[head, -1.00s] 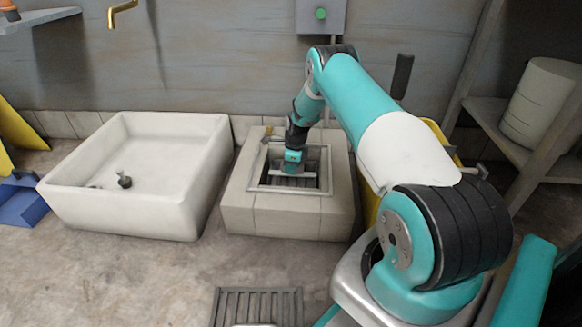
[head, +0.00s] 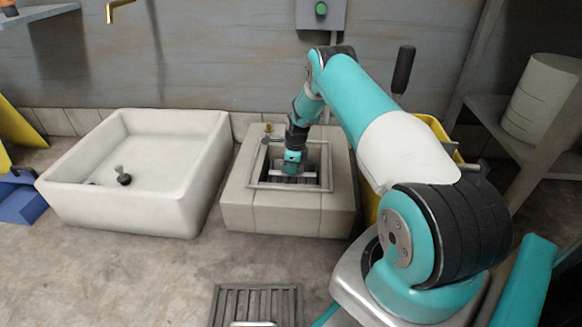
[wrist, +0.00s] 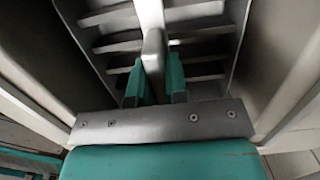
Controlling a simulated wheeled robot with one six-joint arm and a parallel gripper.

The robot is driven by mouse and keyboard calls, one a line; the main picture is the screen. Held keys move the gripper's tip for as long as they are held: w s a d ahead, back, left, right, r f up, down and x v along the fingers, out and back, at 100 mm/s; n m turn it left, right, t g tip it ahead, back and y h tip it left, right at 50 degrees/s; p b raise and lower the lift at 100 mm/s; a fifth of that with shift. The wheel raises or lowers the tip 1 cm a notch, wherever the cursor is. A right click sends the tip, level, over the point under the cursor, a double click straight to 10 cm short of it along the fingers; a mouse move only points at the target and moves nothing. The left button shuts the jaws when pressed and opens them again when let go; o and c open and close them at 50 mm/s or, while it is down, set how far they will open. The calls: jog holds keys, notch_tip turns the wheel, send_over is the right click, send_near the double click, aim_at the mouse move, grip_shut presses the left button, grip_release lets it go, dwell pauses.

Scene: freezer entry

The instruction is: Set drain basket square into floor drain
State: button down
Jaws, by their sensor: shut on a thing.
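The floor drain is a square opening with a metal frame (head: 290,188) in a raised pale block (head: 247,212). My gripper (head: 291,170) reaches down into this opening in the head view. In the wrist view, the fingers of my gripper (wrist: 155,66) are shut on the upright grey handle (wrist: 152,42) of the slotted metal drain basket (wrist: 108,17). The basket shows beyond the fingers, with walls on both sides. My wrist and gripper hide much of it in the head view. I cannot tell whether it is fully seated.
A white basin (head: 130,205) stands left of the block. A slatted floor grate (head: 256,300) lies in front. A yellow bin (head: 436,127) is close on the right, near a shelf with a white cylinder (head: 540,100). The floor between basin and grate is clear.

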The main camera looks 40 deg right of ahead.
jog(key=shift+f, duration=0.3)
jog(key=c, duration=1.1)
grip_release()
jog(key=shift+o, duration=0.2)
jog(key=shift+r, duration=0.1)
notch_tip(320, 180, up, 17)
jog(key=s+d+p, duration=0.1)
jog(key=p, duration=0.8)
jog(key=shift+s+d+p, duration=0.2)
jog(key=shift+s+p, duration=0.1)
jog(key=shift+p, duration=0.05)
